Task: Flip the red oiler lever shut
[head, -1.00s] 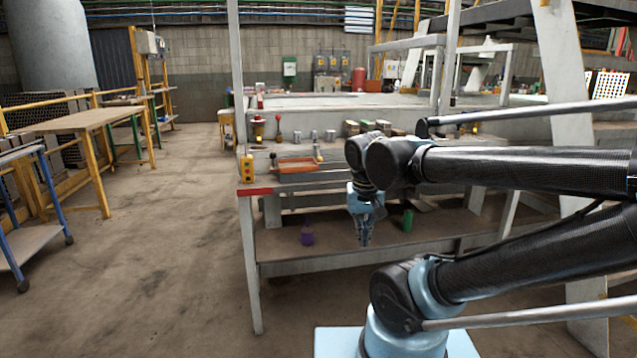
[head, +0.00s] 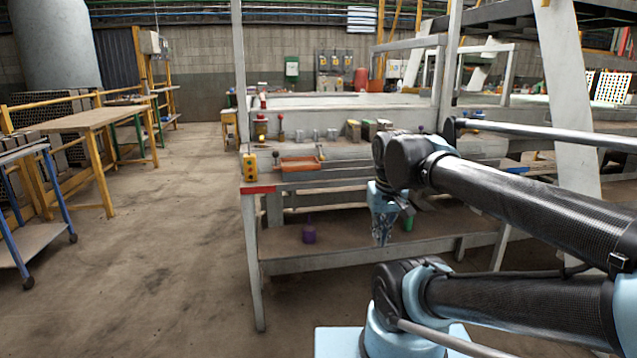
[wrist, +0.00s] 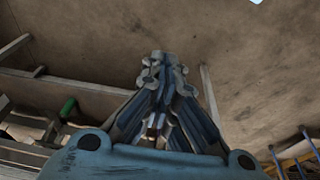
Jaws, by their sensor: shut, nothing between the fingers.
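Small fittings stand at the left end of the bench in the head view. One has a dark and yellow body (head: 261,128) with a red part (head: 262,104) above it. Beside it a thin upright lever with a red top (head: 280,118) stands on a dark base. I cannot tell for sure which one is the oiler lever. My gripper (head: 381,240) is shut and empty, pointing down in front of the bench, to the right of these fittings and lower. In the wrist view my gripper (wrist: 163,62) shows closed fingers over floor; no red lever shows there.
The bench has an orange tray (head: 300,164), a yellow control box (head: 249,167) and several small grey cylinders on it. A purple container (head: 309,235) and a green cylinder (head: 408,223) are on the lower shelf. A white post (head: 237,65) rises at the bench's left end.

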